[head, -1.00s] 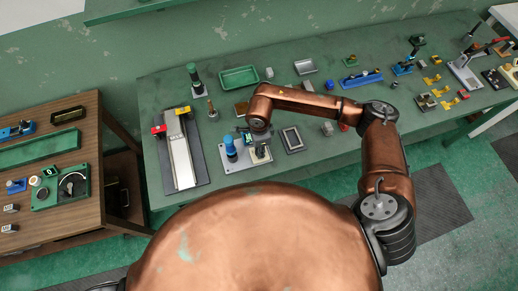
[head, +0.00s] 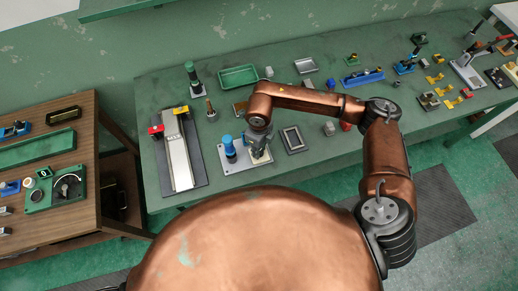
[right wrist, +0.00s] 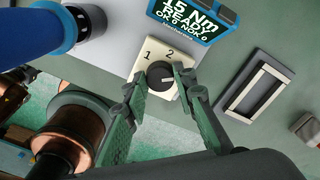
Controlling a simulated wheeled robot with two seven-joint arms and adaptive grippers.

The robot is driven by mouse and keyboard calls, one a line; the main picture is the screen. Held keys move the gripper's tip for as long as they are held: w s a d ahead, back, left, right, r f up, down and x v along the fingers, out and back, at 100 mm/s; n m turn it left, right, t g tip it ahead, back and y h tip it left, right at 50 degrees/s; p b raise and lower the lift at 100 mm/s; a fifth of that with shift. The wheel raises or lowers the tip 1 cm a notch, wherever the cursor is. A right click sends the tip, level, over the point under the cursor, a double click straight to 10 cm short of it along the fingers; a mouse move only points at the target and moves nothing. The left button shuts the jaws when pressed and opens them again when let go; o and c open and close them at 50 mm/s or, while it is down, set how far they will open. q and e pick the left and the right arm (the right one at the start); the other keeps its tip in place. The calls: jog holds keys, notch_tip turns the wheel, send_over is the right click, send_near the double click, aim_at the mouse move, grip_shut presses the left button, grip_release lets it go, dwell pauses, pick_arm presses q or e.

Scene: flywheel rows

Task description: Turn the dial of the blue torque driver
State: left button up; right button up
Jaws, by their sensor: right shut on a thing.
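The blue torque driver (head: 230,148) stands upright on a light grey plate (head: 233,167) near the bench's front edge. Its blue body also fills the top left of the right wrist view (right wrist: 35,28). Beside it is a small black dial (right wrist: 160,74) on a cream plate (right wrist: 149,56) marked 1 and 2. A pale line on the dial points to the right. A blue-framed display (right wrist: 187,18) reads 15 Nm, READY, OK 0, NOK 0. My right gripper (right wrist: 160,84) is shut on the dial, one finger on each side. My left gripper is out of view.
A dark-framed block (right wrist: 255,86) lies right of the dial. On the bench, a long metal rail (head: 181,158) lies to the left. A green tray (head: 239,76) and a grey tray (head: 306,66) lie behind. A wooden cabinet (head: 90,180) stands at the far left.

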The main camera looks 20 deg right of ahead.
jog(key=shift+m, duration=0.6)
jog(key=o, duration=1.1)
jog(key=shift+o, duration=0.2)
notch_tip(320, 180, up, 12)
dwell(0.3)
